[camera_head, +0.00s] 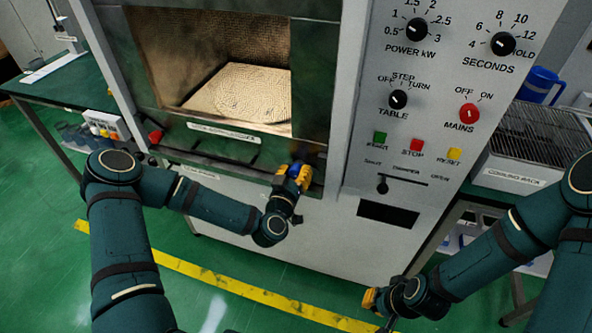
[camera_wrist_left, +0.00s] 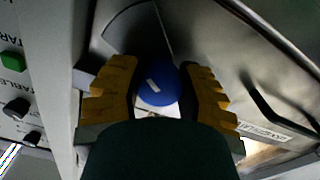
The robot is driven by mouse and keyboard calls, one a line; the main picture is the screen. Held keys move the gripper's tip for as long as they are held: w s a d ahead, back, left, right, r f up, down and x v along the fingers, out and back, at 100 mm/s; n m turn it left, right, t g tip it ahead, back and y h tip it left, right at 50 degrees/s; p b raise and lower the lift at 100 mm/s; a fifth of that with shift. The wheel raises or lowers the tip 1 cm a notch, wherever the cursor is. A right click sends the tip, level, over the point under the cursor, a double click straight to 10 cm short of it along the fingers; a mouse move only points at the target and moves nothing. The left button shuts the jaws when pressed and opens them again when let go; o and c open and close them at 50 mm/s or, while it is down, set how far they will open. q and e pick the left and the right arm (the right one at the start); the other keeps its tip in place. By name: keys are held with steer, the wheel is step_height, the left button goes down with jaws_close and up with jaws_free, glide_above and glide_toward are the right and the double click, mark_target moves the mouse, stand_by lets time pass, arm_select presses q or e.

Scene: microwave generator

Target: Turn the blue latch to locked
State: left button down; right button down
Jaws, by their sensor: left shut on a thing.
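The blue latch (camera_wrist_left: 157,82) is a round blue knob with a short white mark, seen in the left wrist view. It sits at the lower right corner of the microwave door frame, where a bit of blue (camera_head: 296,170) shows in the head view. My left gripper (camera_wrist_left: 158,90) has its yellow fingers on both sides of the knob and is shut on it; it also shows in the head view (camera_head: 294,177). My right gripper (camera_head: 371,300) is low at the bottom right, away from the machine; its fingertips are partly hidden.
The control panel with the red mains knob (camera_head: 469,113) and other dials is right of the latch. A dark door handle (camera_wrist_left: 262,108) shows in the left wrist view. Green floor lies in front.

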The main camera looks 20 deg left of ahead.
arm_select(q)
steer(key=n, duration=0.6)
steer(key=shift+b, duration=0.4)
steer(key=n, duration=0.6)
steer(key=shift+n+b, duration=0.3)
steer(key=c, duration=0.5)
jaws_free()
steer(key=shift+d, duration=0.1)
steer(key=s, duration=0.7)
steer(key=shift+s, duration=0.25)
